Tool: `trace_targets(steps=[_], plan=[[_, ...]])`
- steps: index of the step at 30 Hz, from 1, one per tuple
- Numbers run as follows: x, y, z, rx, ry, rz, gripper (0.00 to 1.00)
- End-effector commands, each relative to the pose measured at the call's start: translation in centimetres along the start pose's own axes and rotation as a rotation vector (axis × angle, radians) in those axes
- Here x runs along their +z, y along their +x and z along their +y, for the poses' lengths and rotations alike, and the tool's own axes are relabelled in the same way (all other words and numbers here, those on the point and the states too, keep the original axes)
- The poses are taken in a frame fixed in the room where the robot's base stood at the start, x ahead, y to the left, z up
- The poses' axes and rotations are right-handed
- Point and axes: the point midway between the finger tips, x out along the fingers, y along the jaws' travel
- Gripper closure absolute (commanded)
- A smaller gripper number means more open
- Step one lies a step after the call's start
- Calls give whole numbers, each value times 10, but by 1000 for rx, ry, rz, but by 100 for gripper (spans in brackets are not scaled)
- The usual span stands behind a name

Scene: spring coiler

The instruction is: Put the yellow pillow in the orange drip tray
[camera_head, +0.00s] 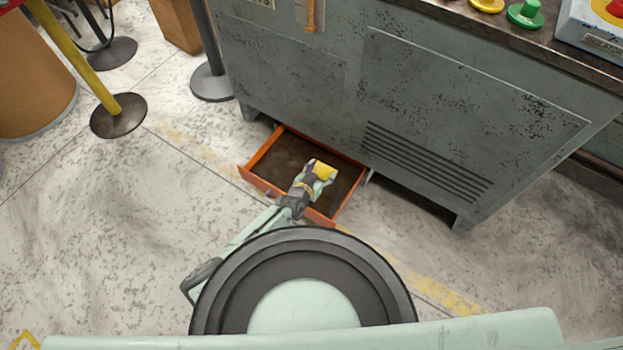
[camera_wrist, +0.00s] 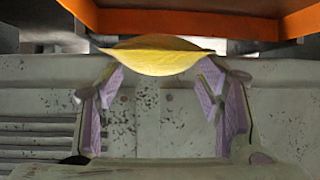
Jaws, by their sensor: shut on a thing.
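The orange drip tray (camera_head: 262,155) is a shallow open box with a dark brown floor. It sticks out from under the grey machine at floor level. My gripper (camera_head: 317,175) is over the tray, shut on the yellow pillow (camera_head: 324,169). In the wrist view the pillow (camera_wrist: 165,55) sits at the tips of my gripper's fingers (camera_wrist: 165,85), and an orange tray wall (camera_wrist: 190,22) shows behind it. I cannot tell whether the pillow touches the tray floor.
The grey machine cabinet (camera_head: 440,110) with vent slots rises right behind the tray. Stanchion posts on round bases (camera_head: 118,116) and a brown drum (camera_head: 30,85) stand at the left. The floor left of the tray is clear.

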Motion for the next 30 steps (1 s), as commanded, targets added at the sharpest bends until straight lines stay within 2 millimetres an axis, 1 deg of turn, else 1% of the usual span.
trace_targets(steps=[1, 9, 16, 22, 24, 30], plan=[[9, 5, 0, 0, 0, -1, 63], [48, 26, 0, 1, 1, -2, 63], [60, 33, 0, 1, 1, -1, 63], [84, 46, 0, 1, 2, -1, 63], [86, 47, 0, 0, 2, 0, 63], [84, 45, 0, 0, 2, -1, 63]])
